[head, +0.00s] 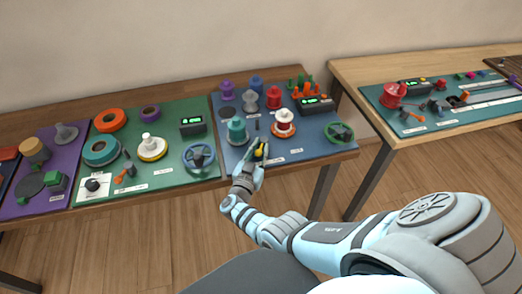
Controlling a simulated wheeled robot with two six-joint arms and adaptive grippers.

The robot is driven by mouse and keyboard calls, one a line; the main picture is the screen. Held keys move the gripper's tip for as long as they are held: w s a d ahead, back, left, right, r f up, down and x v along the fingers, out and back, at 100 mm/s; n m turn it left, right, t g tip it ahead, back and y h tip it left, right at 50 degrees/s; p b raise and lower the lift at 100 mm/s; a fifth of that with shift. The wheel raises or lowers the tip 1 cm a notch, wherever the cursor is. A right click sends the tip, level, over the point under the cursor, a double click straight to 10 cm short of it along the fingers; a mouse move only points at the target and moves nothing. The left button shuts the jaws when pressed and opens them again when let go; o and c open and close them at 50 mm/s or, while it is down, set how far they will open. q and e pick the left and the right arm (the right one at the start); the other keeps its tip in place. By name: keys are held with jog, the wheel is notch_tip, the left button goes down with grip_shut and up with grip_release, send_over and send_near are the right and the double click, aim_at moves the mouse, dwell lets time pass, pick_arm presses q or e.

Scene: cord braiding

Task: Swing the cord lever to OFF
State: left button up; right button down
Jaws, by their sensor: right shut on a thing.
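My right gripper (254,164) reaches over the front edge of the blue panel (310,148). It is shut on a lever with a yellow handle (260,152), near the panel's front left part. The gripper covers most of the lever, so its base and its exact angle cannot be told. Small white labels (297,149) lie near it, too small to read. My left gripper is not in view.
Close behind the lever stand a teal spool (237,131) and a white and red spool (284,122). A green handwheel (340,132) is to the right. A green panel (205,118) with a blue handwheel (199,157) lies left. Another table (349,72) stands right, across a gap.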

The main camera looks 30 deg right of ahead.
aim_at(260, 148)
jog(key=shift+f, duration=0.15)
jog(key=c, duration=1.8)
grip_release()
jog(key=shift+o, duration=1.1)
jog(key=shift+w, duration=0.1)
notch_tip(260, 148, up, 10)
jog(key=shift+f, duration=0.1)
